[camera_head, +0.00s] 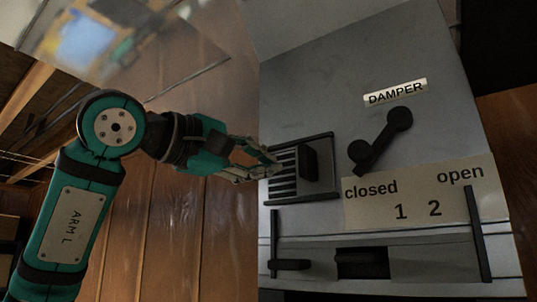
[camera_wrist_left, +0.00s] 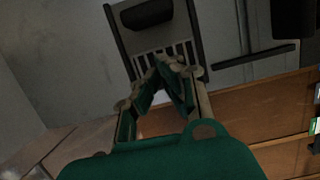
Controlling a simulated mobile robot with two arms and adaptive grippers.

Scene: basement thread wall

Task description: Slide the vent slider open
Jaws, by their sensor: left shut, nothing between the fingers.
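The vent (camera_head: 330,198) is a black frame with slats on the left of a grey panel in the head view. Its dark slider block (camera_head: 308,163) stands at the right part of the slats, leaving several slats bare to its left. My left gripper (camera_head: 274,164) is shut and empty at the vent's left edge, left of the block. In the left wrist view, my gripper's fingertips (camera_wrist_left: 165,62) are together in front of the slats (camera_wrist_left: 182,50). The slider block (camera_wrist_left: 147,14) lies beyond them at the top. Whether the fingertips touch the vent I cannot tell. My right gripper is not in view.
A black lever (camera_head: 380,140) sits under a DAMPER label (camera_head: 395,93). A plate (camera_head: 418,197) reads closed, 1, 2, open. Below it is a slot with a black block (camera_head: 362,263) between upright bars. Wood panelling (camera_head: 190,230) lies left of the panel.

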